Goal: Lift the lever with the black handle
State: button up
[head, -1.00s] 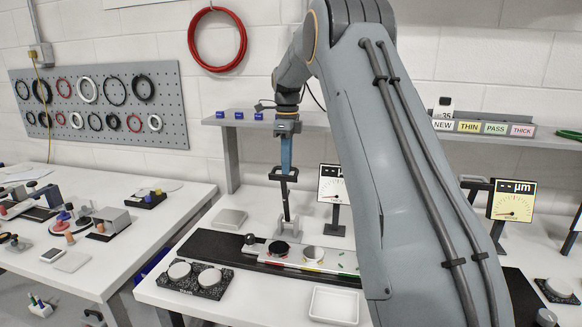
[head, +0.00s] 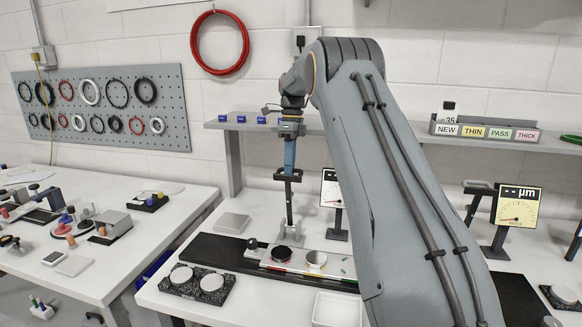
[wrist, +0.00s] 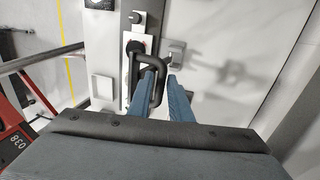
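The black handle (head: 287,176) is a dark loop above a thin dark rod that stands nearly upright over a grey bracket (head: 289,232) on the table. In the wrist view the handle (wrist: 158,66) is a rounded dark loop. My gripper (head: 289,166) points straight down at it. In the wrist view the two blue fingers of my gripper (wrist: 162,76) straddle the loop's right bar, close together, one inside the loop and one outside. They look shut on it, though the contact is partly hidden.
A black disc (head: 284,255) and a silver disc (head: 315,260) lie near the bracket. A round black knob (head: 252,243) is to their left. A dial gauge (head: 332,190) stands behind at right. My arm hides the right middle of the table.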

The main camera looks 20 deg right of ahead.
jog(key=shift+o, duration=0.9)
jog(key=shift+w, duration=0.1)
jog(key=shift+d+r, duration=0.1)
jog(key=shift+d, duration=0.1)
jog(key=shift+r, duration=0.25)
notch_tip(320, 180, up, 7)
jog(key=b, duration=0.2)
jog(key=shift+w+d+b, duration=0.4)
jog(key=shift+w+d, duration=0.05)
